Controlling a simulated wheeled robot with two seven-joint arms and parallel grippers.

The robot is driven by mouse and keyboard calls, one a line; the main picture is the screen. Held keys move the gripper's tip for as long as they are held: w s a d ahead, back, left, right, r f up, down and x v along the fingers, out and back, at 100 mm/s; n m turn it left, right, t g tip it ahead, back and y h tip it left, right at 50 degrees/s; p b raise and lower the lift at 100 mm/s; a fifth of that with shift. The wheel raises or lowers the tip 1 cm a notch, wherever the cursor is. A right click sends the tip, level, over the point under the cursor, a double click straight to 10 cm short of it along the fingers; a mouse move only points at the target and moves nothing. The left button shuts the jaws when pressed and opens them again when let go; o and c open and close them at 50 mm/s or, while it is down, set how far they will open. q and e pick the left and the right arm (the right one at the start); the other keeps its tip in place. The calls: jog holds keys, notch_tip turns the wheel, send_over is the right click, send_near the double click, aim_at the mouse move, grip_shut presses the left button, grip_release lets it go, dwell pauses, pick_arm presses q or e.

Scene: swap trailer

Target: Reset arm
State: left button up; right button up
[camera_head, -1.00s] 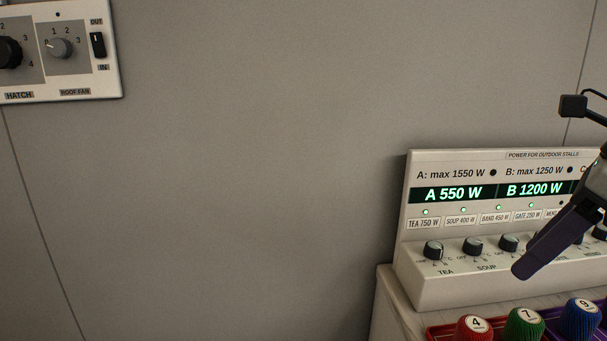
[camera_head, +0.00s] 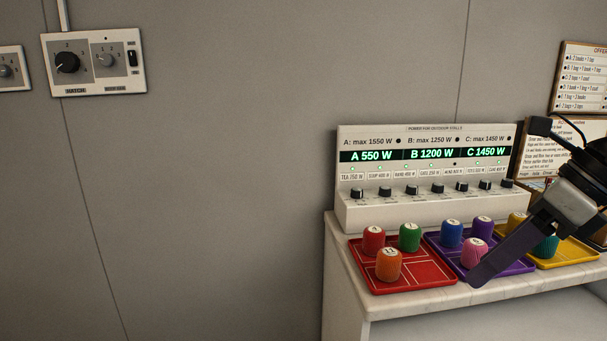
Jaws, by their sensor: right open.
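The white power panel (camera_head: 360,212) stands at the back of a counter, against the wall. Its display reads A 550 W, B 1200 W and C 1450 W. The tea knob (camera_head: 357,193) is the leftmost of a row of black knobs; its pointer is too small to read. A green light shows above the TEA 750 W label (camera_head: 352,177). My right gripper (camera_head: 478,281) is in front of the counter's trays, right of and below the tea knob, well apart from it. It is open, with one dark finger plainly seen. My left gripper is out of view.
A red tray (camera_head: 420,276), a purple tray (camera_head: 447,261) and a yellow tray (camera_head: 578,257) with several numbered coloured cylinders sit in front of the panel. Another switch panel (camera_head: 126,83) is on the wall at upper left. The wall between is bare.

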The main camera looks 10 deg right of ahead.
jog(key=w+a+f+m+t+y+p, duration=0.1)
jog(key=w+a+f+m+t+y, duration=0.15)
jog(key=a+y, duration=0.2)
jog(key=w+a+f+m+t+y, duration=0.1)
jog(key=w+a+f+m+y, duration=0.25)
jog(key=a, duration=0.25)
notch_tip(320, 180, down, 9)
jog(key=w+m+t+h+p, duration=0.2)
jog(key=m+t, duration=0.6)
jog(key=m, duration=0.7)
jog(key=s+a+f+m+g+h, duration=0.1)
jog(key=s+f+m+h, duration=0.25)
jog(key=f+m, duration=0.35)
jog(key=s+f+m+g+h, duration=0.1)
jog(key=s+f+m+h, duration=0.3)
jog(key=f, duration=0.6)
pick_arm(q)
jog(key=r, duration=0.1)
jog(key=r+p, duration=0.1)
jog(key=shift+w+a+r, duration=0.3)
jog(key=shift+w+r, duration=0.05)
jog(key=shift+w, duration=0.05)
pick_arm(e)
jog(key=s+a+f+m+g, duration=0.5)
jog(key=s+a+f+m, duration=0.2)
jog(key=s+a+f, duration=0.2)
jog(key=shift+s+f, duration=0.45)
jog(key=shift+s, duration=0.45)
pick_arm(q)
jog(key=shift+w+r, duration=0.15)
